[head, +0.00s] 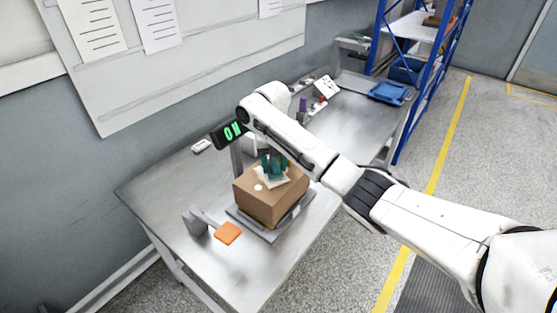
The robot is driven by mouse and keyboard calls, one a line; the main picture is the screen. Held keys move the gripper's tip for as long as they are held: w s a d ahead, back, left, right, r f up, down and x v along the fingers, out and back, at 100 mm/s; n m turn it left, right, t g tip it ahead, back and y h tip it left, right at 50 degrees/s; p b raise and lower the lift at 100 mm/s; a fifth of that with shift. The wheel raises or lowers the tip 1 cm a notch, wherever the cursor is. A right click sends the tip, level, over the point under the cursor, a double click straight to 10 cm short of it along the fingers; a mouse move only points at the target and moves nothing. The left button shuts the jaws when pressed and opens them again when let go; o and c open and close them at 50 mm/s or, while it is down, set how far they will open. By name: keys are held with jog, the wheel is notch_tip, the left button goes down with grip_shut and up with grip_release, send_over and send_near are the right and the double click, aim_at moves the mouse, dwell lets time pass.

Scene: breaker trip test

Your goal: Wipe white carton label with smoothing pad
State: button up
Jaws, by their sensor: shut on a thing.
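The brown carton (262,202) sits on a grey scale-like platform on the metal bench. A white label (271,181) lies on its top face, partly covered. My gripper (273,168) is directly over the carton top, with dark teal parts low at the label. It is shut on the smoothing pad, which is small here and hard to tell from the fingers. I cannot tell whether the pad touches the label. A small white spot (258,187) shows on the carton top, left of the label.
A black display with green characters (233,131) stands behind the carton. An orange flat piece (228,233) and a grey block (195,222) are at the front left. A blue tray (387,92) is at the far end. The bench's left part is mostly bare.

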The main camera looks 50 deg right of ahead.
jog(key=shift+w+a+f+p, duration=0.1)
jog(key=shift+w+a+p, duration=0.15)
jog(key=shift+a, duration=0.45)
jog(key=shift+w+a+r+p, duration=0.1)
jog(key=shift+w+a, duration=0.2)
jog(key=shift+a, duration=0.4)
jog(key=shift+w+a+f+p, duration=0.1)
jog(key=shift+w+a+p, duration=0.15)
jog(key=shift+a, duration=0.45)
notch_tip(320, 180, up, 4)
jog(key=p, duration=0.3)
jog(key=shift+r+p, duration=0.25)
jog(key=shift+p, duration=0.05)
jog(key=shift+w+r, duration=0.1)
jog(key=shift+r, duration=0.65)
notch_tip(320, 180, up, 3)
jog(key=shift+d, duration=0.1)
